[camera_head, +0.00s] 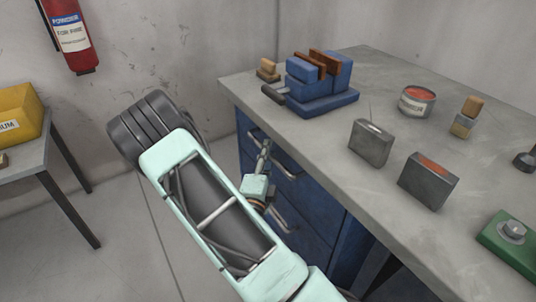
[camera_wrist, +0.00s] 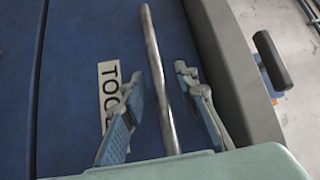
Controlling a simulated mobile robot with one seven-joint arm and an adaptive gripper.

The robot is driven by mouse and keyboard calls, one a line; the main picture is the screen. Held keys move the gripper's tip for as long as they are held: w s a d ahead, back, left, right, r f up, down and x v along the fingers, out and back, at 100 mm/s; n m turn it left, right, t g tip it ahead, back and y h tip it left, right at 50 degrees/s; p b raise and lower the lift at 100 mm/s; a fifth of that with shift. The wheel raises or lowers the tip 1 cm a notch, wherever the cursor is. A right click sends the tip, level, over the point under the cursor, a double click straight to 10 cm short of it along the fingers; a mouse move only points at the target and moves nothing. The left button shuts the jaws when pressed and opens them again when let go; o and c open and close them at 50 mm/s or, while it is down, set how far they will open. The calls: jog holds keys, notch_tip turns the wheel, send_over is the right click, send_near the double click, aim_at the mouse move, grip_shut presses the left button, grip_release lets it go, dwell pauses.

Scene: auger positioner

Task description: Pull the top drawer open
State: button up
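The top drawer (camera_head: 306,193) is a blue front under the grey bench top and looks flush with the cabinet. Its metal bar handle (camera_head: 289,170) shows just beyond my gripper. In the wrist view the drawer front (camera_wrist: 80,50) carries a white label with "TOO" readable. The bar handle (camera_wrist: 153,50) runs lengthwise between the two fingers of my gripper (camera_wrist: 161,78). The fingers are open, one on each side of the bar, with visible gaps. In the head view my gripper (camera_head: 262,158) is at the cabinet front, partly hidden by my arm.
The grey bench top (camera_head: 400,60) overhangs above the drawer; its edge (camera_wrist: 235,70) runs close beside my right finger in the wrist view. A blue vise (camera_head: 320,90), cans and blocks stand on it. A lower drawer handle (camera_head: 279,218) is below. A side table (camera_head: 30,157) stands left.

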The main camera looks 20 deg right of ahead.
grip_shut()
jog(key=shift+a, duration=0.1)
dwell(0.3)
jog(key=s+a+p, duration=0.3)
jog(key=a, duration=1.3)
jog(key=s+a+p, duration=0.3)
jog(key=a, duration=1.3)
jog(key=shift+s, duration=0.2)
grip_release()
